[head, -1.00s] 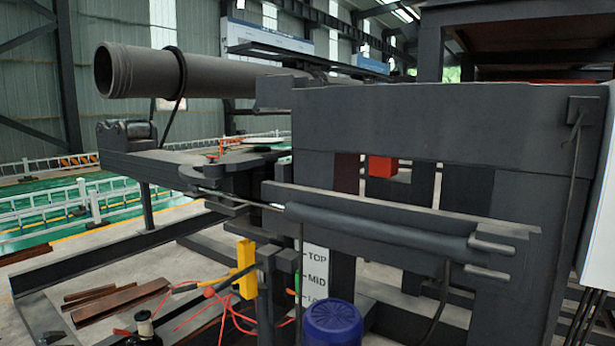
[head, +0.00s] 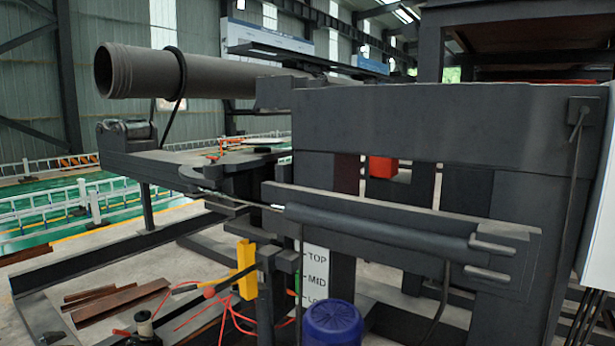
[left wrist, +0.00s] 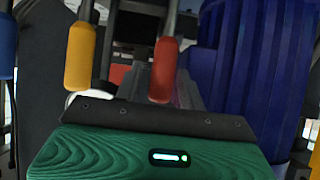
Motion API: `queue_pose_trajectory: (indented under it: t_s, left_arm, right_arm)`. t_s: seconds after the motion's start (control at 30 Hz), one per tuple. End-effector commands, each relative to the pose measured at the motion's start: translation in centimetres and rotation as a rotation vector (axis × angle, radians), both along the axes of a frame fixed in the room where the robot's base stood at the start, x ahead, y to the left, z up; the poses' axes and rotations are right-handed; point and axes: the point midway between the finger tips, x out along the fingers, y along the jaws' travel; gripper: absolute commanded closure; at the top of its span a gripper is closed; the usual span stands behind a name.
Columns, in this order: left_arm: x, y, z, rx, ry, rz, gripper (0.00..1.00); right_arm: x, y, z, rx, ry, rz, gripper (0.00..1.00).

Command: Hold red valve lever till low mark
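In the left wrist view a red lever handle (left wrist: 164,70) hangs upright near the middle, with a yellow handle (left wrist: 80,55) to its left and part of a blue handle (left wrist: 6,45) at the left edge. A green block with a dark screwed strip and a lit display fills the bottom; I cannot tell whether it is part of my left gripper. No fingertips show, so contact with the red handle cannot be judged. In the head view a white scale plate (head: 316,267) reads TOP and MID, with the lowest label partly hidden by a blue cylinder. My right gripper is not in view.
The blue ribbed cylinder (head: 333,324) stands before the scale and fills the right of the wrist view (left wrist: 240,70). A dark machine frame (head: 430,125) with a hydraulic cylinder (head: 375,230) spans the right. A pipe (head: 215,75) lies at the back left. A yellow part (head: 246,268) stands beside the scale.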

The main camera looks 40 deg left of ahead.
Motion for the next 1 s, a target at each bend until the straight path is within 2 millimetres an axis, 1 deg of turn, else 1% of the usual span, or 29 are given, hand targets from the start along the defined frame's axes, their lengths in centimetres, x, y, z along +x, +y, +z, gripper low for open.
queue_pose_trajectory:
  t_s: [0.03, 0.1, 0.4, 0.5, 0.63, 1.0]
  left_arm:
    - [-0.9, -0.1, 1.2, -0.002, 0.003, 0.000, 0.60]
    - [-1.8, -0.1, 1.8, -0.002, 0.004, 0.001, 0.60]
    - [-5.7, -0.3, 4.1, 0.000, 0.005, 0.000, 0.60]
    - [-6.6, -0.4, 4.6, -0.002, 0.004, 0.000, 0.60]
    - [-7.2, -0.4, 4.7, -0.001, 0.003, 0.001, 0.60]
    - [-7.2, -0.4, 4.6, 0.000, 0.002, 0.000, 0.60]
  right_arm:
    - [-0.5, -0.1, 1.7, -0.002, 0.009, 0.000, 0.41]
    - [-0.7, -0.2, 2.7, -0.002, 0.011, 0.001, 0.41]
    - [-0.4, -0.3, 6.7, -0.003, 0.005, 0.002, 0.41]
    - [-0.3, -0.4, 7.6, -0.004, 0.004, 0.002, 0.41]
    - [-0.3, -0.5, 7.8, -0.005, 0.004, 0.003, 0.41]
    - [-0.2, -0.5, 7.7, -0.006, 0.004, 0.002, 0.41]
